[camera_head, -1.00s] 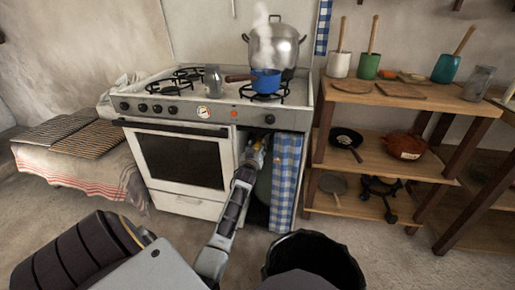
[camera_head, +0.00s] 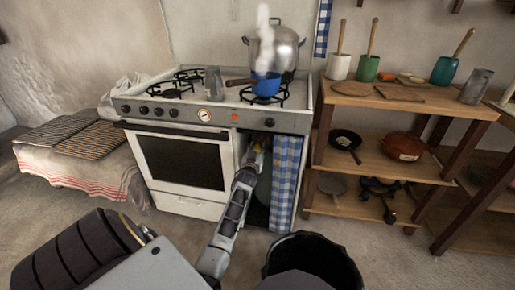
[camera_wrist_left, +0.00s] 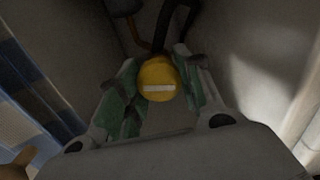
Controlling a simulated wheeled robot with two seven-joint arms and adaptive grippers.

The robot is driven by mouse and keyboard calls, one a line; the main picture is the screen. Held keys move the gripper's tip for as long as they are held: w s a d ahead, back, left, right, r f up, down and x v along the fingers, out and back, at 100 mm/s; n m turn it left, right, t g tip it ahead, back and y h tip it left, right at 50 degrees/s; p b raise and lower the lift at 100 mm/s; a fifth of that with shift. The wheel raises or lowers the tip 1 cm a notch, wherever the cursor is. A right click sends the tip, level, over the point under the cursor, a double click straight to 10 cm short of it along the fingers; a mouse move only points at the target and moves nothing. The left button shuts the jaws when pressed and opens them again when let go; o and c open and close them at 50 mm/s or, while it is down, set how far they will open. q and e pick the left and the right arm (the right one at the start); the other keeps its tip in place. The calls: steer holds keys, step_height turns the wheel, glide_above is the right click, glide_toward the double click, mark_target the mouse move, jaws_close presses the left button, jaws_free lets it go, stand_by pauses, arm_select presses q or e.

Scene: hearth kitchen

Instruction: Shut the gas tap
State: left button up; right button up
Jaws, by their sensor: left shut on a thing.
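The gas tap shows in the left wrist view as a round yellow knob (camera_wrist_left: 158,82) with a pale bar running crosswise on its face. My left gripper (camera_wrist_left: 160,88) is shut on this knob, one green-padded finger on each side. Dark hoses run behind the knob. In the head view my left arm reaches into the open compartment at the right of the stove, and the gripper (camera_head: 254,155) is small there beside a yellow patch. A pale rounded gas bottle (camera_head: 264,186) stands partly hidden below it. My right gripper is not identifiable in these views.
A blue checked curtain (camera_head: 285,185) hangs at the compartment's right side. The stove (camera_head: 185,165) carries a steaming blue pan (camera_head: 266,84) and a large metal pot (camera_head: 285,48). A wooden shelf (camera_head: 375,160) stands right. A black bin (camera_head: 315,262) is in front.

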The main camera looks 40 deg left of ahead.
arm_select(q)
steer(key=m+p, duration=0.2)
steer(key=m, duration=0.1)
steer(key=shift+r, duration=0.1)
steer(key=shift+m, duration=1.1)
steer(key=m, duration=0.2)
steer(key=shift+d+m+p, duration=0.1)
steer(key=shift+m+p, duration=0.3)
steer(key=m, duration=0.3)
steer(key=shift+f+m, duration=0.2)
steer(key=shift+m, duration=0.1)
steer(key=shift+w+m+b, duration=0.1)
steer(key=shift+m+b, duration=0.2)
steer(key=shift+m, duration=1.6)
arm_select(e)
steer(key=shift+d+r+g+h, duration=0.15)
steer(key=shift+r, duration=0.7)
steer(key=shift+d+r+g+h, duration=0.1)
steer(key=shift+r+g+h, duration=0.05)
steer(key=shift+r, duration=0.7)
steer(key=shift+s, duration=0.1)
arm_select(q)
steer(key=o, duration=1)
steer(key=shift+o, duration=0.2)
arm_select(e)
steer(key=shift+f, duration=0.1)
